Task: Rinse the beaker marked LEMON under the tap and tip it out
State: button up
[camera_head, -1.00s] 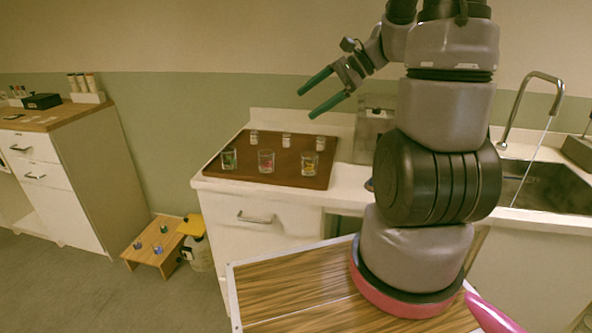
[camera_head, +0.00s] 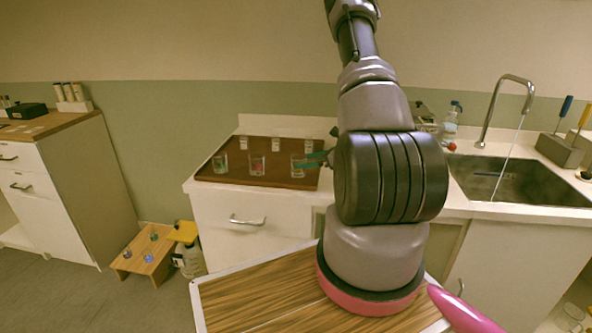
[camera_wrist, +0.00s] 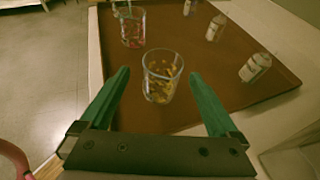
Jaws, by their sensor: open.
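The glass beaker with yellow pieces or markings (camera_head: 298,168) stands upright on the brown board (camera_head: 240,178), at the right of a row of three. I cannot read its label; its yellow fits LEMON. It also shows in the wrist view (camera_wrist: 161,80). My gripper (camera_wrist: 159,76) is open and empty, its green fingers left and right of this beaker in the picture; in the head view (camera_head: 316,160) they overlap its right side. I cannot tell whether the tips reach around it. The tap (camera_head: 497,95) runs a thin stream into the sink (camera_head: 520,184).
A beaker with red pieces (camera_head: 257,165) and one with green (camera_head: 220,163) stand left of it. Small white-labelled bottles (camera_head: 275,144) stand behind. A spray bottle (camera_head: 452,118) and a holder with handled tools (camera_head: 560,150) are near the sink. Bare counter lies right of the board.

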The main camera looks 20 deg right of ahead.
jog(key=x, duration=0.7)
jog(key=shift+w+f, duration=0.1)
jog(key=shift+w, duration=0.15)
jog(key=c, duration=1.4)
jog(key=shift+c, duration=0.2)
